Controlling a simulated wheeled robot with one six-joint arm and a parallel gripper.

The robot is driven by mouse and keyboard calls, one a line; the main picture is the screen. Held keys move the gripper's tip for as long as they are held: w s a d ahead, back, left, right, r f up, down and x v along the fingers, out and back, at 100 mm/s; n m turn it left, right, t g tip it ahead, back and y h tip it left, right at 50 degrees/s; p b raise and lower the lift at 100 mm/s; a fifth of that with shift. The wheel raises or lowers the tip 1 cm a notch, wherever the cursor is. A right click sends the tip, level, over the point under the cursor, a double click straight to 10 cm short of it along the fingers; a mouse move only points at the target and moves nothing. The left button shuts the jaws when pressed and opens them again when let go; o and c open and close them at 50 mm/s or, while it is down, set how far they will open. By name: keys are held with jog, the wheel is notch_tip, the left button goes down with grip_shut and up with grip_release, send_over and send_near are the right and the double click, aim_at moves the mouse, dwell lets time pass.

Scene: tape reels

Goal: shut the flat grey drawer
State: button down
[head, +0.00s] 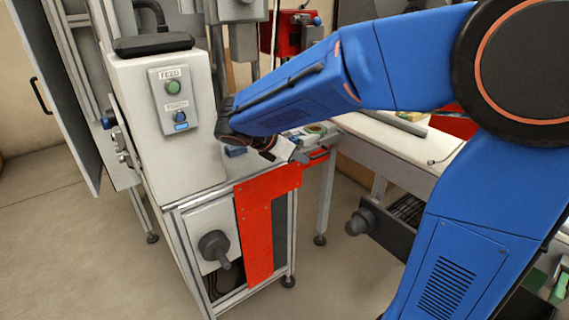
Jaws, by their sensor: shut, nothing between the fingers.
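A flat grey drawer (329,136) shows just right of my gripper, at the level of the machine's worktop. It has a dark handle (319,154) on its front and seems to stand out, with small items on it. My wrist and forearm hide the drawer's left and rear part.
A white machine housing (142,110) with two buttons stands at left. A red bracket (262,225) hangs below the worktop. A dark box with a knob (359,222) sits under the white bench (400,142) at right. Bare floor shows between them.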

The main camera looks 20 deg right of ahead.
jog(key=shift+w+d, duration=0.3)
jog(key=shift+d, duration=0.6)
